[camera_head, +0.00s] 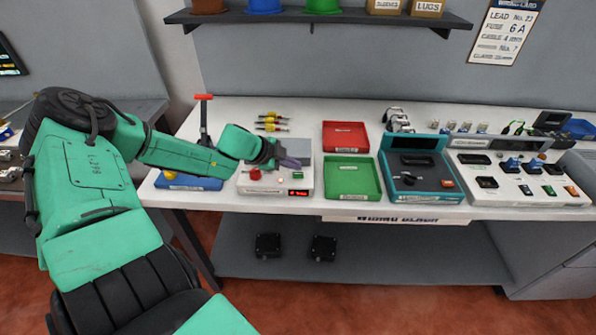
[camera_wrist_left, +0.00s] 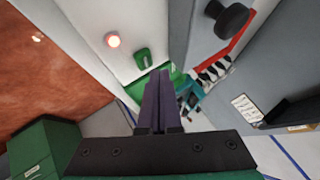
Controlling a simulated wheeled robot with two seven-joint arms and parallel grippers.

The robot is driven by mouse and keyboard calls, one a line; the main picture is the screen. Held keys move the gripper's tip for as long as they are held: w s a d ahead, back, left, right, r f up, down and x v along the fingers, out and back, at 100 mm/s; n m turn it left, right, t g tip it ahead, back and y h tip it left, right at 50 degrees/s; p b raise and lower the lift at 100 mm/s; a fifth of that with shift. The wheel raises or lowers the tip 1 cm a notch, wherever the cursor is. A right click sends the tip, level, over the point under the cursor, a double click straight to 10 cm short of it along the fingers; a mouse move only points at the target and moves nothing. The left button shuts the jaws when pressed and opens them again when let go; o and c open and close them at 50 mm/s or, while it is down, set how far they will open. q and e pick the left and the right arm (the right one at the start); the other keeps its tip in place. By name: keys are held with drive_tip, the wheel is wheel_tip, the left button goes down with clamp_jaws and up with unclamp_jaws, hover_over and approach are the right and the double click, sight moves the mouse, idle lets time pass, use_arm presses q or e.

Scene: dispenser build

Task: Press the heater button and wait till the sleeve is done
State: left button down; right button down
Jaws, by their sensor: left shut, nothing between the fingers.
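The heater looks to be the white box (camera_head: 275,187) at the left of the bench, with a red knob (camera_head: 255,174) and a small lit red display (camera_head: 297,193). My left gripper (camera_head: 292,162) is over this box, its purple fingers closed together and empty. In the left wrist view the shut fingertips (camera_wrist_left: 157,76) are close to a green button (camera_wrist_left: 143,57) on a white face; I cannot tell if they touch it. I cannot make out a sleeve. My right gripper is not in view.
To the right are a red tray (camera_head: 345,136), a green tray (camera_head: 353,178), a teal fixture (camera_head: 447,185) and a white panel (camera_head: 540,195) with several parts. A blue tray (camera_head: 190,183) and a red-handled tool (camera_head: 204,112) stand to the left. A shelf (camera_head: 340,18) hangs above.

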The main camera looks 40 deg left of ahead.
sight(294, 175)
use_arm(q)
drive_tip(key=shift+r+p, duration=2.45)
drive_tip(key=shift+r, duration=0.15)
drive_tip(key=shift+f, duration=0.1)
